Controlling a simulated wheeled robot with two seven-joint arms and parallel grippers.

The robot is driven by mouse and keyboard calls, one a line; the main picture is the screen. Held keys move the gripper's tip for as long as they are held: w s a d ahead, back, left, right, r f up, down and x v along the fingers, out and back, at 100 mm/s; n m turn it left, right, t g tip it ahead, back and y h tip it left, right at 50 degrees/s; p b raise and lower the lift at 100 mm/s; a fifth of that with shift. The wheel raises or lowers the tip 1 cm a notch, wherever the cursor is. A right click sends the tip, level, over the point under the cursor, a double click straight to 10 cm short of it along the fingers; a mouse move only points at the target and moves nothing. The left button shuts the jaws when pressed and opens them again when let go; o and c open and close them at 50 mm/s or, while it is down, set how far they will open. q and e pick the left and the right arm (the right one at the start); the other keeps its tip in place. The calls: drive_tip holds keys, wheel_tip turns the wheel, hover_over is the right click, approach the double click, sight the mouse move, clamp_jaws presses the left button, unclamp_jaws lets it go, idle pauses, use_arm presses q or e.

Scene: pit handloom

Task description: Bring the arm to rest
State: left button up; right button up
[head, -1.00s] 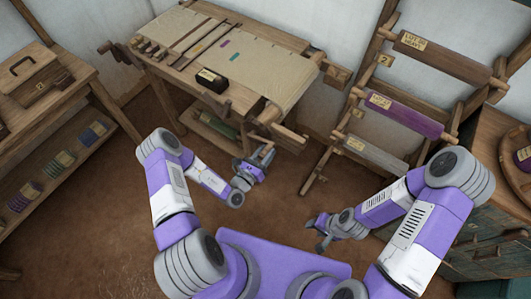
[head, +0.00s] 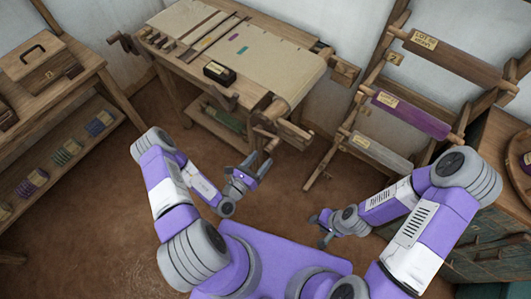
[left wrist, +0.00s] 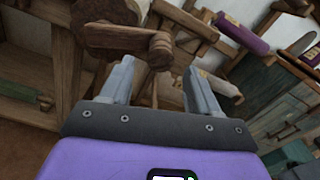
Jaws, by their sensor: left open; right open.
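My left gripper (head: 256,163) is open and empty in the head view. It is held in front of the loom's near right corner, above the brown floor. In the left wrist view its two grey fingers (left wrist: 160,88) stand apart with nothing between them; a wooden crank and loom parts show beyond. My right gripper (head: 317,228) is at the lower middle of the head view, over the floor, with nothing seen in it. Both of my purple and white arms are bent at the elbow.
The wooden loom (head: 290,70) carries cream cloth and a dark labelled box (head: 219,73). A rack at right holds rolls, one purple (head: 410,115). A shelf table (head: 60,85) stands left, a cabinet (head: 485,235) right. The floor (head: 100,210) between is clear.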

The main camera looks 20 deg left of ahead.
use_arm(q)
drive_tip(key=shift+s+a, duration=0.1)
drive_tip(key=shift+s, duration=0.25)
idle(0.3)
